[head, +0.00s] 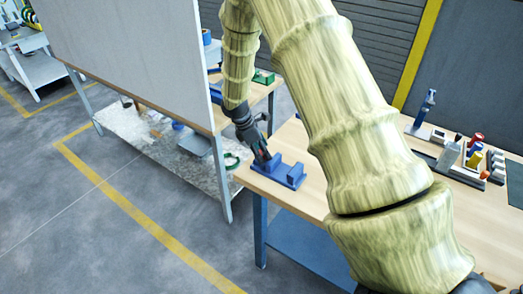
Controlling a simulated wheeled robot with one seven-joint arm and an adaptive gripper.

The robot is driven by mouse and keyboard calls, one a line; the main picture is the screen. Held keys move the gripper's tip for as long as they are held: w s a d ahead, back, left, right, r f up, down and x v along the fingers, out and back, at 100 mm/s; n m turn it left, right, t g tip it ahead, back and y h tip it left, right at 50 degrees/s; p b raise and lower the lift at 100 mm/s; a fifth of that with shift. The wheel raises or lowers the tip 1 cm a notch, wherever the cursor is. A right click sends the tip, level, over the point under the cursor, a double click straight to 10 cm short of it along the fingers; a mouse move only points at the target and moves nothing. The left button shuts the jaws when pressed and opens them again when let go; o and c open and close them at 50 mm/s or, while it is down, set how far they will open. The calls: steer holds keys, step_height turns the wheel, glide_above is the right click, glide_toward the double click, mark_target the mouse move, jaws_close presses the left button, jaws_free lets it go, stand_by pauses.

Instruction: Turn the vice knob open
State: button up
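A small blue vice (287,174) sits at the near left corner of the wooden workbench (302,196). My gripper (263,156), dark and pointing down, is at the vice's left end, close to it or touching it; I cannot tell which. The vice's knob cannot be made out and may be hidden behind my gripper. The fingers are too small and dark to show whether they are open or shut.
A large white panel (135,55) stands left of my arm above another bench. Several tools and small coloured parts, including a grey block (447,157), stand on the right of the workbench. Open floor (80,215) with yellow lines lies at the left.

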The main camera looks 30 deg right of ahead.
steer(key=v, duration=1.2)
steer(key=shift+a, duration=0.1)
